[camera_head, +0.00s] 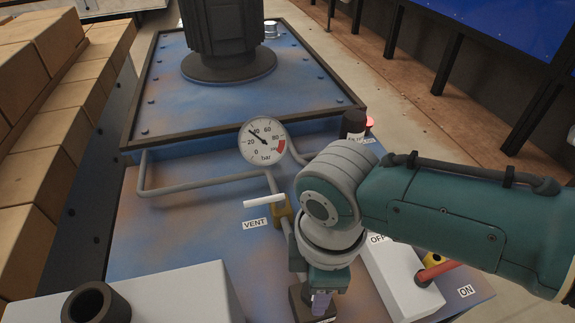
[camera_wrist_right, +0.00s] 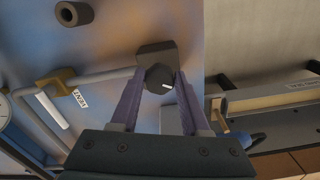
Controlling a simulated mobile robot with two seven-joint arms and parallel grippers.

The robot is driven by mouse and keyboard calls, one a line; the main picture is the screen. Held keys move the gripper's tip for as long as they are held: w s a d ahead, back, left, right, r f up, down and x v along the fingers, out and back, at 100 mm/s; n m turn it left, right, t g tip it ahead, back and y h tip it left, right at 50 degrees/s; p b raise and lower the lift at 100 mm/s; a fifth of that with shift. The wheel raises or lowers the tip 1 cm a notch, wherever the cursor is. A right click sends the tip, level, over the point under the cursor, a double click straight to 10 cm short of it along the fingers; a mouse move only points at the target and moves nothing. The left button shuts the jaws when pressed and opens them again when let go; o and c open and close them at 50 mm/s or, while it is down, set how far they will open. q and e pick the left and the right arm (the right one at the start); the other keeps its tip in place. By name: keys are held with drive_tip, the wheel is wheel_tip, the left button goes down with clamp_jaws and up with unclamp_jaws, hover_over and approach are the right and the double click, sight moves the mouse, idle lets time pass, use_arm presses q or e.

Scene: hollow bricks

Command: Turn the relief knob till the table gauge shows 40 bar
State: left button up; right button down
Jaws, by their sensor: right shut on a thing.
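The table gauge (camera_head: 262,140) is a round white dial marked in bar, with a red zone at its high end. Its needle points up-left, between 20 and 40 and nearer 40. The relief knob (camera_wrist_right: 160,77) is dark with a white pointer line, mounted on a dark block (camera_wrist_right: 155,54). My right gripper (camera_wrist_right: 160,84) has its two purple fingers on either side of the knob and is shut on it. In the head view my right gripper (camera_head: 321,301) hides the knob. My left gripper is not in view.
A white vent lever (camera_head: 264,200) on a brass valve (camera_head: 284,212) stands left of my right wrist. A dark hollow cylinder (camera_head: 96,303) is at lower left. Bricks (camera_head: 60,130) line the left side.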

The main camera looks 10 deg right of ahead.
idle(0.3)
drive_tip(key=shift+c, duration=1.9)
unclamp_jaws()
wheel_tip(320, 180, up, 10)
drive_tip(key=p, duration=0.4)
drive_tip(key=shift+p, duration=0.35)
